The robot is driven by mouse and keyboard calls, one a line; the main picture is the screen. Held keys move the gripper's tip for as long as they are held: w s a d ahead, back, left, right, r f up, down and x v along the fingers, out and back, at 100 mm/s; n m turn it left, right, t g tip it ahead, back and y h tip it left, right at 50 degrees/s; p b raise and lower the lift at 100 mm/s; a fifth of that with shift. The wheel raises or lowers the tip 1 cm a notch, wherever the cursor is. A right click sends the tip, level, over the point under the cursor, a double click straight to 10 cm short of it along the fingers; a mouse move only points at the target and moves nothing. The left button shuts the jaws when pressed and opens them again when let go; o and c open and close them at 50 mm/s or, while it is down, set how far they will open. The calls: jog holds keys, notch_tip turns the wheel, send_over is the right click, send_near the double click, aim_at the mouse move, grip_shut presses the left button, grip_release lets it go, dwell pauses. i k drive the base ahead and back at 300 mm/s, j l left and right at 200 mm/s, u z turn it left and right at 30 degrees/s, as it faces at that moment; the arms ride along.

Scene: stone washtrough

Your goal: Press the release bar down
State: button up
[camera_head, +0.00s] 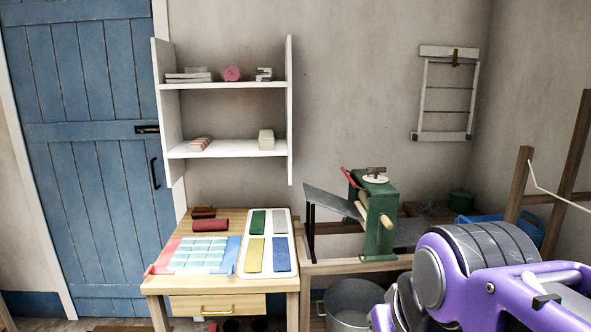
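A green wringer (379,218) with pale wooden rollers (361,209) stands on a wooden bench right of centre. A red bar (349,178) slants up to the left at its top; this looks like the release bar, but I cannot be sure. A round pale knob with a dark handle (375,177) sits on top of the wringer. A grey sloping board (333,202) reaches out to the left. My purple and grey arm fills the lower right, in front of the bench's right part. My gripper is not in view.
A small wooden table (221,281) at left bears a white tray (279,214) of coloured pieces. A metal bucket (352,297) stands below the bench. White shelves (224,85) hang above the table. Wooden posts (565,175) and a blue tub (483,217) are at right.

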aim_at(345, 172)
jog(key=i+l, duration=0.25)
jog(key=i, duration=0.25)
jog(key=i+l, duration=0.25)
jog(key=i, duration=0.25)
